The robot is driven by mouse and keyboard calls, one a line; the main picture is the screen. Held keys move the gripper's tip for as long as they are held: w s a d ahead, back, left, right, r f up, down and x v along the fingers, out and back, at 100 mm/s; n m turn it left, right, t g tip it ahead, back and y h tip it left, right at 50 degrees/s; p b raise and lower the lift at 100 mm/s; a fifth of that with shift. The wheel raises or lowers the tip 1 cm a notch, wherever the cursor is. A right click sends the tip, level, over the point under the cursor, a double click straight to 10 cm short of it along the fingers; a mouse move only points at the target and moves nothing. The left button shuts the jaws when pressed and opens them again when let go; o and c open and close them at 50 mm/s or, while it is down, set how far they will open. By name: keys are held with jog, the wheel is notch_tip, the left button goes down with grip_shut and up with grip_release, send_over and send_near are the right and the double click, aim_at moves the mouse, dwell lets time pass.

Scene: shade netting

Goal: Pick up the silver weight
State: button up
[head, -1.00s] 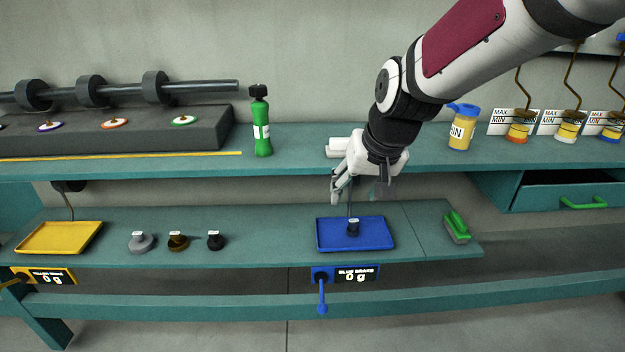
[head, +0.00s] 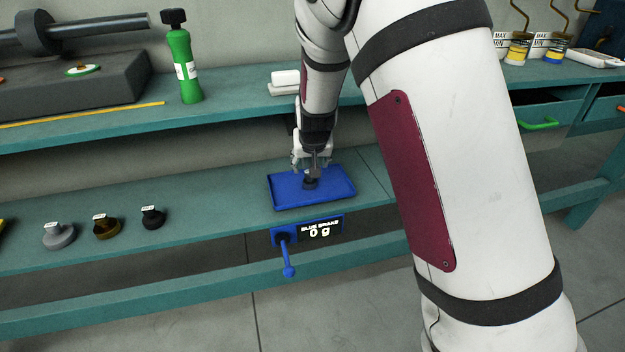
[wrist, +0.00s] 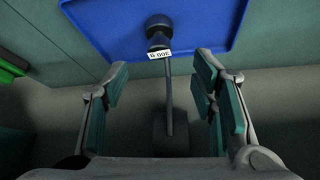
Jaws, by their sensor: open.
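The silver weight (head: 58,235), a grey round disc with a knob and a white label, stands on the lower shelf at the left in the head view. It is outside the wrist view. My gripper (head: 311,168) is well to its right, over the back part of the blue tray (head: 284,202). A dark weight (head: 311,184) stands on that tray just below my fingers; in the wrist view the dark weight (wrist: 158,25) has a white label. My gripper's fingers (wrist: 160,66) are apart with nothing clearly held between them.
A brass weight (head: 106,228) and a black weight (head: 152,218) stand right of the silver one. The upper shelf (head: 225,118) overhangs behind, holding a green bottle (head: 184,66).

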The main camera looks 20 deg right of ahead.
jog(key=b+x, duration=0.1)
jog(key=x, duration=0.2)
jog(key=shift+w+d+f, duration=0.1)
jog(key=shift+w+f, duration=0.05)
jog(key=b+x, duration=0.2)
jog(key=x, duration=0.3)
jog(key=shift+f, duration=0.1)
jog(key=shift+c, duration=0.2)
grip_shut()
